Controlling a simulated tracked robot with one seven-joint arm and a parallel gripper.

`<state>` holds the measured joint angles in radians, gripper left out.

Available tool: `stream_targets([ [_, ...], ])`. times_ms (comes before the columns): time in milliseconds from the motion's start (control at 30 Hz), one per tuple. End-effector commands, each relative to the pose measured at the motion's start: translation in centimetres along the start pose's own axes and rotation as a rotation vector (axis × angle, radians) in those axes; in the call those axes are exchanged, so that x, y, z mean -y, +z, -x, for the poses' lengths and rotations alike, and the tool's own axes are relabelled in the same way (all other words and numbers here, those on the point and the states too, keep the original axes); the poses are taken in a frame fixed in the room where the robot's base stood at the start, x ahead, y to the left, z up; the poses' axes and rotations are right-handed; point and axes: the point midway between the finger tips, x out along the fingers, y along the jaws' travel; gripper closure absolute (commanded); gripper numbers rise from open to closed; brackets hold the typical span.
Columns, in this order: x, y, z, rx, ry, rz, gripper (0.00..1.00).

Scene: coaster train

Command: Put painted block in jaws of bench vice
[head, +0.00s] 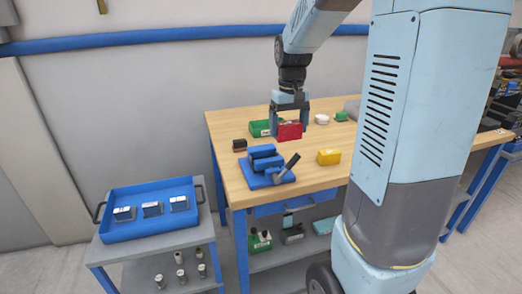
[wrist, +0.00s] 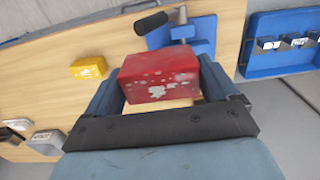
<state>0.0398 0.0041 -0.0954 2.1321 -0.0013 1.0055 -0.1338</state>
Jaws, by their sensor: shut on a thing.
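A red painted block (head: 290,131) with worn, chipped paint is held between the fingers of my gripper (head: 290,112), above the wooden bench. In the wrist view the red block (wrist: 158,78) fills the space between the two fingers of my gripper (wrist: 160,95). The blue bench vice (head: 264,163) sits near the bench's front left edge, with a dark handle pointing right. The block is behind and to the right of the vice, apart from it. In the wrist view the vice (wrist: 197,35) is partly hidden behind the block, so its jaw gap cannot be seen there.
A yellow block (head: 328,157) lies right of the vice. A dark block (head: 239,145) and a green block (head: 260,128) lie behind it. A white round thing (head: 321,119) is farther back. A blue tray (head: 150,228) with several small blocks stands on a cart at left.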

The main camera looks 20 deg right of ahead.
Motion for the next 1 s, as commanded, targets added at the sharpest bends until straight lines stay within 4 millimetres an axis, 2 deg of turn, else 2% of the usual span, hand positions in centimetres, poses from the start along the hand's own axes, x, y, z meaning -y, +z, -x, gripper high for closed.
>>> stream_targets([
  [200,2.1,-3.7,-1.9,0.001,-0.001,0.001,0.66],
  [433,3.5,-6.1,-5.5,0.001,-0.001,-0.001,0.66],
  [833,4.4,-7.8,-7.9,0.002,-0.001,-0.001,0.66],
  [1000,4.4,-7.7,-10.1,0.001,-0.001,-0.001,0.66],
])
